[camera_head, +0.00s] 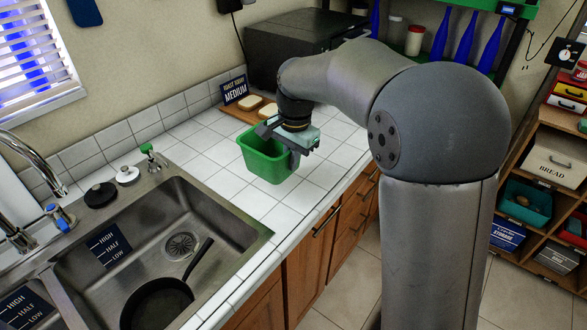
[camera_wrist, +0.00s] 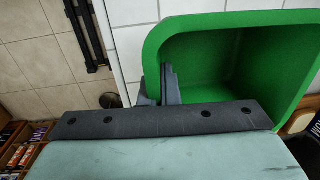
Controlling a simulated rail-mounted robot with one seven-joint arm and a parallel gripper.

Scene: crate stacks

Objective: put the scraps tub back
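A green open-topped tub (camera_head: 255,163), which I take to be the scraps tub, is at the white tiled counter, right of the sink. I cannot tell whether its base touches the tiles. My gripper (camera_head: 291,160) is at the tub's right-hand rim, pointing down. In the wrist view the tub (camera_wrist: 190,28) looks empty where its inside shows. There my gripper (camera_wrist: 159,90) has one finger inside the tub and one outside, closed on the rim wall between them. The lower part of the tub is hidden by the gripper body in that view.
The sink (camera_head: 225,215) holds a black pan (camera_head: 157,303). Behind the tub are bread slices on a board (camera_head: 240,113), a toast sign (camera_head: 234,91) and a dark box-shaped appliance (camera_head: 290,45). Shelves at right hold a bread box (camera_head: 553,163) and a teal bin (camera_head: 526,203).

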